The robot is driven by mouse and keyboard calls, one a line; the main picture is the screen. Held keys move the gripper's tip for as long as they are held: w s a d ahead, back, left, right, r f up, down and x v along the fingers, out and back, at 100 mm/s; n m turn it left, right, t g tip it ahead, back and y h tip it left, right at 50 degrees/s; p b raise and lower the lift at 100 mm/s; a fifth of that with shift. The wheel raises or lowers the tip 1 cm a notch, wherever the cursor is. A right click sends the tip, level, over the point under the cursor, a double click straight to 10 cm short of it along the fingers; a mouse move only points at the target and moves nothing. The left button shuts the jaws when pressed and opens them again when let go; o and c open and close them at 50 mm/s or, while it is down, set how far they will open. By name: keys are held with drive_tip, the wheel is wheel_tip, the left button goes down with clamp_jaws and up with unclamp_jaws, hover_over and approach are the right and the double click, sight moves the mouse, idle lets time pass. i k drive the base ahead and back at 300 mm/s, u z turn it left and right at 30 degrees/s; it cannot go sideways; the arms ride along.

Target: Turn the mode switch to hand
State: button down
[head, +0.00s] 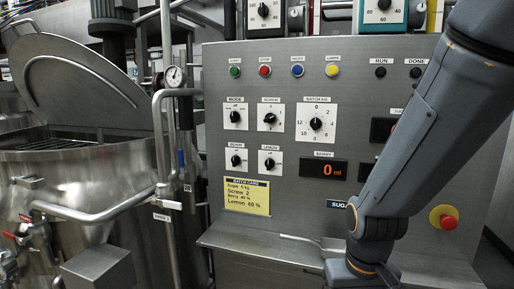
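The mode switch (235,116) is a black rotary knob on a small white plate, under the label MODE, at the upper left of the grey control panel (290,85) in the head view. Its position marks are too small to read surely, and I cannot tell which one the knob points to. The switch is unobstructed. My gripper is not in view; only my arm shows, coming down over the right side of the panel and leaving the bottom of the picture.
Similar knobs, SCREW (270,118) and a larger batch dial (316,123), sit right of the switch, with more below. Pipes and a pressure gauge (174,77) stand close to its left. A metal ledge (250,243) juts out below. A red stop button (444,217) is at right.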

sight(235, 117)
drive_tip(key=z, duration=3.25)
drive_tip(key=k, duration=1.65)
drive_tip(key=u, duration=2.1)
